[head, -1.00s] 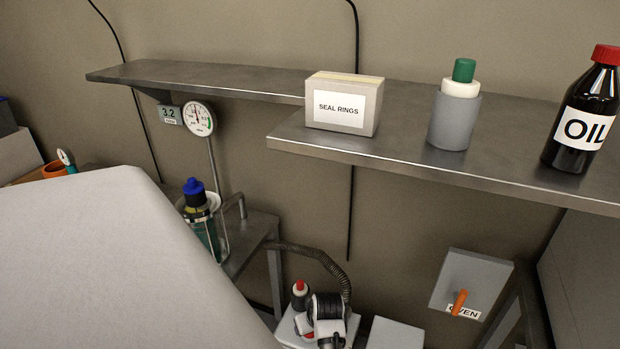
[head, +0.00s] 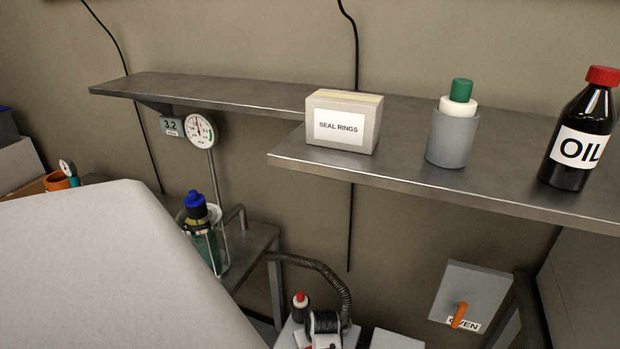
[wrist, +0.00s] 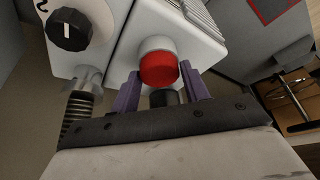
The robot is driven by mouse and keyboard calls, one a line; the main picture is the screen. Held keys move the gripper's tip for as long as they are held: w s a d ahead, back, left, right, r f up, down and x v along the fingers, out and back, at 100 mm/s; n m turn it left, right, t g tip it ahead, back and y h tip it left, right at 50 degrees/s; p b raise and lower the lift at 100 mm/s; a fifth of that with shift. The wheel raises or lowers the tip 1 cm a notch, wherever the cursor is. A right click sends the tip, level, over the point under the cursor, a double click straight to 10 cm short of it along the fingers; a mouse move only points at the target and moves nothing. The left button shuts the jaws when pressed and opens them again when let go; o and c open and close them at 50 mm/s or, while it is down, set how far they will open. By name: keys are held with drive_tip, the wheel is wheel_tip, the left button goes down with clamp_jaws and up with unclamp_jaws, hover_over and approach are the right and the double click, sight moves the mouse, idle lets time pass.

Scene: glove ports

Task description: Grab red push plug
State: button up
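The red push plug (wrist: 159,70) has a round red top with a pale collar. In the wrist view it shows between the tips of my gripper (wrist: 160,75), against a white box. The gripper's two purple fingers are spread, one on each side of the red top. I cannot tell whether either touches it. In the head view a small red-topped plug (head: 300,301) with a white collar and dark body stands upright on the low white unit. My gripper is not visible in the head view.
The white unit has a black knob (wrist: 72,29) and a ribbed hose (wrist: 80,105). The shelf above holds a SEAL RINGS box (head: 342,134), a grey cup (head: 450,139) and an OIL bottle (head: 580,145). A blue-capped bottle (head: 198,220) stands in a glass vessel to the left.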

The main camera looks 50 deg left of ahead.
drive_tip(key=c, duration=0.5)
drive_tip(key=shift+r, duration=0.15)
